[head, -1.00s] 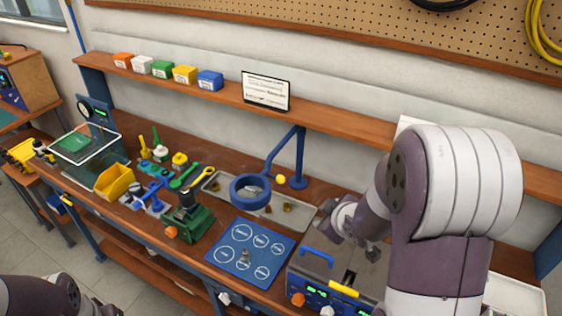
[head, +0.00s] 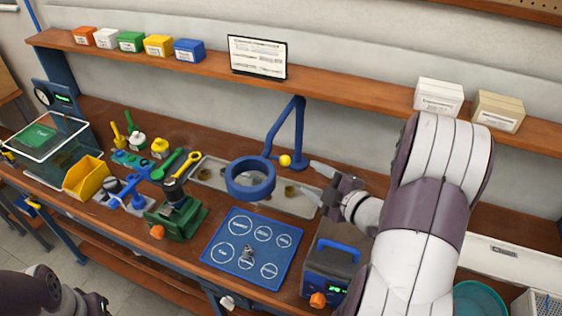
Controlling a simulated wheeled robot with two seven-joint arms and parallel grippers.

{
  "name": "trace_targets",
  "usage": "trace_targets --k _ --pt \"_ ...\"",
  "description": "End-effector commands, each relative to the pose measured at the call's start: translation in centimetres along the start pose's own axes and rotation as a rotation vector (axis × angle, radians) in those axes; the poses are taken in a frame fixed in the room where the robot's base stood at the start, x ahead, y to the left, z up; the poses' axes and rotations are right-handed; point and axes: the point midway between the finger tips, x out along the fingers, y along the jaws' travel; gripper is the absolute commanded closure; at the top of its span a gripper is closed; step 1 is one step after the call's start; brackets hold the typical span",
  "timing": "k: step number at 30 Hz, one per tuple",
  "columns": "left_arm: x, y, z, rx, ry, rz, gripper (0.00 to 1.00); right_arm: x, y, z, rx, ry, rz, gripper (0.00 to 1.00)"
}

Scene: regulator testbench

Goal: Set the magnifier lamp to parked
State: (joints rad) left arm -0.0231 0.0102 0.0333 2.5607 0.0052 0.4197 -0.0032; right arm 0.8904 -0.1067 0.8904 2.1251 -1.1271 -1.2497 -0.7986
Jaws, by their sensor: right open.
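The magnifier lamp is a blue ring head (head: 250,178) on a jointed blue arm from a blue post (head: 299,135) at the back of the bench. A yellow ball knob (head: 284,160) shows beside the foot of the post. The ring hangs over the left part of a metal tray, behind the blue mat. My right gripper (head: 316,181) is open and empty, its fingers pointing left toward the knob and ring, apart from both in the picture. My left gripper (head: 97,303) is partly cut off at the bottom left; its fingers are unclear.
The metal tray (head: 213,181) holds small brass parts. A blue mat (head: 228,262) with white circles lies in front. A green vise (head: 190,224) stands left, a blue-handled instrument box (head: 329,262) right. A shelf (head: 345,92) with small boxes runs above.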

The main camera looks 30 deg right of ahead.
Motion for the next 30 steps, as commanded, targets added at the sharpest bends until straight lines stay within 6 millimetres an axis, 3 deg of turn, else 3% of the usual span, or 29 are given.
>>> trace_targets --k 6,12,18,26,30 --pt "-1.8 0.0 -0.2 0.0 0.001 0.0 0.61 5.6 0.2 -0.5 0.001 0.006 -0.007 0.46" --pt "-2.7 0.0 -0.3 0.0 0.0 0.0 0.61 9.4 0.2 -0.3 0.002 0.002 -0.004 0.46" --pt "-3.0 0.0 -0.4 0.0 0.0 0.0 0.61 10.9 0.0 -0.2 0.002 0.0 -0.003 0.46" --pt "-2.9 0.0 -0.4 0.0 0.0 0.0 0.61 11.1 0.0 -0.1 0.002 -0.001 -0.001 0.46" --pt "-3.0 0.0 -0.4 0.0 0.0 0.0 0.61 11.1 0.0 -0.1 0.002 -0.001 -0.002 0.91"
